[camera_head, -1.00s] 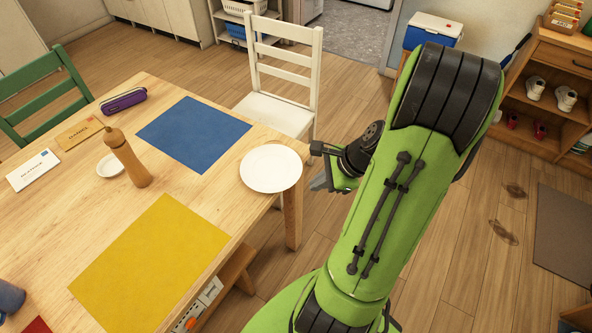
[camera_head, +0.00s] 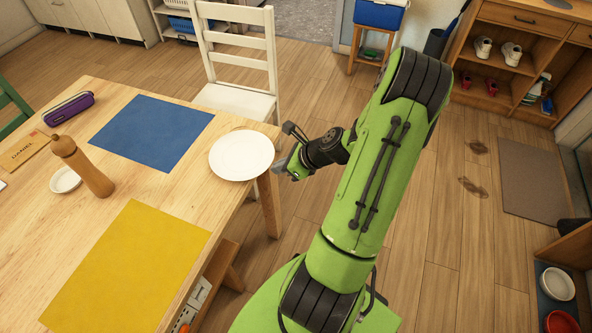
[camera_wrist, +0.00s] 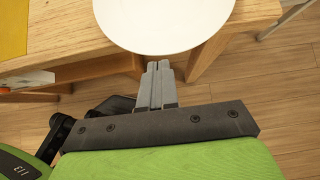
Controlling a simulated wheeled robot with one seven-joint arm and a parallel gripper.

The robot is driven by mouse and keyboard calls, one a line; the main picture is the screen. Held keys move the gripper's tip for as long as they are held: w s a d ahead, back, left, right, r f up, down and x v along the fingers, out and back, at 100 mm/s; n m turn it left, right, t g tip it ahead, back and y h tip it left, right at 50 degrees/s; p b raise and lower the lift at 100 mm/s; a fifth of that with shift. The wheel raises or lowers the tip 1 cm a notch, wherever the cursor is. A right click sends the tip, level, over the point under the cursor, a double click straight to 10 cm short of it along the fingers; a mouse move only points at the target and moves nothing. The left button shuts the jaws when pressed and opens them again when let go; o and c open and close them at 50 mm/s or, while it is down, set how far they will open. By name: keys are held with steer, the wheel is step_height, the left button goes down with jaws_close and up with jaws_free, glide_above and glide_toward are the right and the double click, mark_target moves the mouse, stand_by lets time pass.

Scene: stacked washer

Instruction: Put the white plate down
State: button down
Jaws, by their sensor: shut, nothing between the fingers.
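The white plate (camera_head: 241,155) lies flat at the right corner of the wooden table (camera_head: 190,205), close to the table's edge. In the wrist view the plate (camera_wrist: 165,22) fills the top centre, and its near rim reaches out past the table edge. My gripper (camera_head: 281,165) is just right of the plate in the head view, beside the table corner. In the wrist view my gripper's fingers (camera_wrist: 158,70) are closed together, with the tips near the plate's rim and nothing between them. I cannot tell whether the tips touch the rim.
A blue mat (camera_head: 152,132) and a yellow mat (camera_head: 137,265) lie on the table. A white chair (camera_head: 238,65) is behind. Open floor lies right of my arm.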

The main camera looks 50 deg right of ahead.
steer(key=shift+w+a, duration=0.15)
steer(key=shift+w, duration=0.3)
